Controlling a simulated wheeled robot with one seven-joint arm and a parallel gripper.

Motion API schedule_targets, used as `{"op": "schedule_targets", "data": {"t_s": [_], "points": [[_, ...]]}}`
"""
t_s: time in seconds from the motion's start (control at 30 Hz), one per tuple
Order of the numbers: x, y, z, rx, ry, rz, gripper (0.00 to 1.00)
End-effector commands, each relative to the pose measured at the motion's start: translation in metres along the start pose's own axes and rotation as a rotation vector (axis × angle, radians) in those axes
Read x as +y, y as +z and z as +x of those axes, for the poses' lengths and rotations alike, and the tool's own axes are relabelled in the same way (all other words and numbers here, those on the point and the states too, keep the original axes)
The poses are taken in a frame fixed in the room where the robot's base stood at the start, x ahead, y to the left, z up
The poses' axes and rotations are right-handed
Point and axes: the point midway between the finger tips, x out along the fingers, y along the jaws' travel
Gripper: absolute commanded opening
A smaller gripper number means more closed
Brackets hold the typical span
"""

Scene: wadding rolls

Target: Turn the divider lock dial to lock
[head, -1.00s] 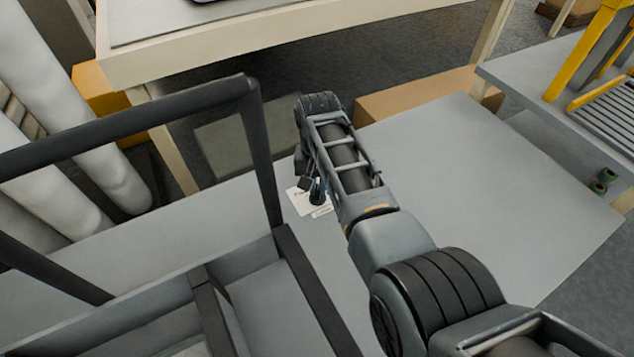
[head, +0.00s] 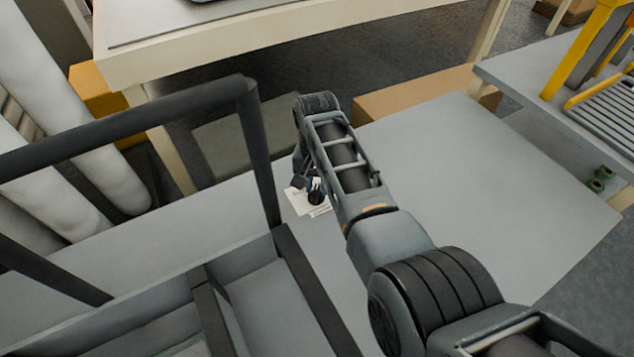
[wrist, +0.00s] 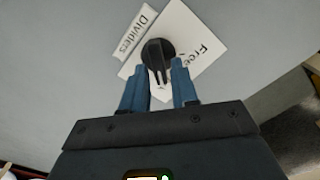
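The divider lock dial (wrist: 159,50) is a round black knob with a narrow pointer toward the bottom of the wrist view. It sits on a white card (wrist: 200,37) whose readable print begins "Free"; a "Dividers" label (wrist: 136,33) is beside it. My gripper (wrist: 160,66) has two blue fingers apart, one on each side of the pointer, with a gap visible at least on the left. I cannot tell whether the right finger touches the knob. In the head view the dial (head: 316,197) and white card (head: 299,202) show beside my forearm, which partly hides my gripper.
A grey panel (head: 480,170) around the card is mostly bare. A dark rail frame (head: 258,150) and compartment walls (head: 212,310) stand left of my arm. White rolls (head: 75,110) lean at the far left. A table (head: 270,40) is behind; a grey bench (head: 520,75) stands right.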

Motion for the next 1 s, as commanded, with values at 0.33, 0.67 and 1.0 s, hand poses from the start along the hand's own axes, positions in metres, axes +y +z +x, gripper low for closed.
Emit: {"op": "schedule_targets", "data": {"t_s": [0.33,0.67,1.0], "points": [[0.0,0.0,-0.001,0.001,0.0,-0.001,0.39],[-0.001,-0.001,-0.043,0.003,-0.002,-0.001,0.39],[0.0,0.0,-0.077,0.001,-0.001,-0.001,0.39]]}}
